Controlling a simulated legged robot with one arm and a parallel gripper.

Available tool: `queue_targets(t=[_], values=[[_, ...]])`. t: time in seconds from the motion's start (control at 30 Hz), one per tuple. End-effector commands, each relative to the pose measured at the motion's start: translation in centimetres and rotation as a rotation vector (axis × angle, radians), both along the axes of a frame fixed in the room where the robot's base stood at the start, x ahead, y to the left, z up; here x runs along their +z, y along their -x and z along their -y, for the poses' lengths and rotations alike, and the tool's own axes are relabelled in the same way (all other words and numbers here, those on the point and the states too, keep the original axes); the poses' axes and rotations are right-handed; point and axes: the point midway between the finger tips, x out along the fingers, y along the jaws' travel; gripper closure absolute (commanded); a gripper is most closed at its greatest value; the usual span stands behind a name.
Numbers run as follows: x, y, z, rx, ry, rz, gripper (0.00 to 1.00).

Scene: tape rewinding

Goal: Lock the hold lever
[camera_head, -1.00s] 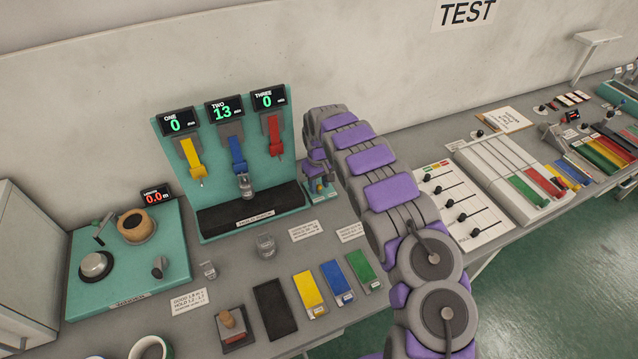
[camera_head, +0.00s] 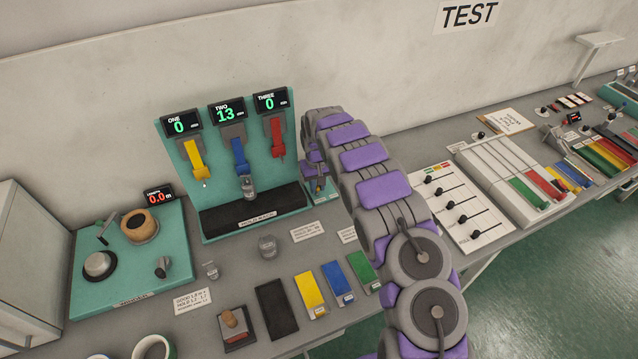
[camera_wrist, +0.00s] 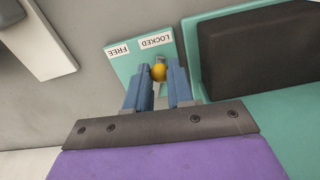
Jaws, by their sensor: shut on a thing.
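The hold lever, with a yellow ball knob (camera_wrist: 158,72), stands on a small teal plate (camera_wrist: 127,65) in the wrist view. The plate has white labels reading FREE and LOCKED; the knob is close to the LOCKED label. My gripper (camera_wrist: 160,76) has its two blue fingers on either side of the lever, shut on it. In the head view my gripper (camera_head: 317,180) is low at the right end of the teal hold rack (camera_head: 215,175), largely hidden by my purple and grey arm.
The rack carries yellow, blue and red straps under displays reading 0, 13 and 0. A metal weight (camera_head: 248,188) hangs on the blue strap (camera_head: 239,158). Another weight (camera_head: 267,246) stands on the table in front. Coloured blocks and a slider panel (camera_head: 462,205) lie nearby.

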Motion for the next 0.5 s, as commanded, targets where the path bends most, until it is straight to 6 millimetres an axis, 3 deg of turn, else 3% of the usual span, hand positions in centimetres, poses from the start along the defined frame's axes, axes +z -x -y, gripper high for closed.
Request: queue_targets(t=[0.27,0.3,0.5], values=[[-0.14,0.07,-0.13,-0.004,-0.001,-0.002,1.0],[-0.14,0.07,-0.13,-0.004,-0.001,-0.002,0.74],[-0.09,0.03,-0.11,-0.003,-0.002,0.0,0.55]])
